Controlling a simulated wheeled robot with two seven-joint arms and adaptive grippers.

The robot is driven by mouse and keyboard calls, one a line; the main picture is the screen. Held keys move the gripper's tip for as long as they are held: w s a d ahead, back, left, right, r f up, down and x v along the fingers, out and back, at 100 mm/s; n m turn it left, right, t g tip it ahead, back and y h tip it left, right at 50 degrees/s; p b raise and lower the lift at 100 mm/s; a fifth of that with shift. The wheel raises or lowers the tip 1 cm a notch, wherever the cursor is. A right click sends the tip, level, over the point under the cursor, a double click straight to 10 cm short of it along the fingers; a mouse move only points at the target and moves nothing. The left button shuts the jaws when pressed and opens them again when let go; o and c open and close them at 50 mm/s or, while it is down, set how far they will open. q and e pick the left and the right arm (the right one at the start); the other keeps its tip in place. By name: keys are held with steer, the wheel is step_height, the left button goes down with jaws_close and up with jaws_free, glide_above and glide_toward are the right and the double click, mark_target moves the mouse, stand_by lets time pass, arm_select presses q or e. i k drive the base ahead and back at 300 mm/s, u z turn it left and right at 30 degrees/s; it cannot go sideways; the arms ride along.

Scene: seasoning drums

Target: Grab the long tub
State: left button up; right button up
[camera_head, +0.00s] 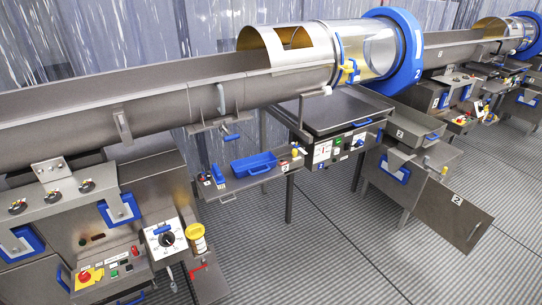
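A long blue tub (253,164) sits on a narrow grey metal shelf (233,184) near the middle of the view. It is open at the top and lies lengthwise along the shelf. Nothing covers it. Neither of my grippers is in view, so nothing of mine is seen near the tub.
A long metal trough (110,100) leads to a drum (365,50) with a blue ring, above and behind the shelf. A control cabinet (165,240) stands at the lower left. A grey table (330,112) stands right of the shelf. The ribbed floor (310,255) in front is clear.

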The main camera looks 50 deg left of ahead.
mark_target(262, 163)
steer(key=u, duration=0.4)
steer(key=i, duration=1.25)
steer(key=u, duration=1.95)
steer(key=i, duration=1.25)
steer(key=u, duration=0.85)
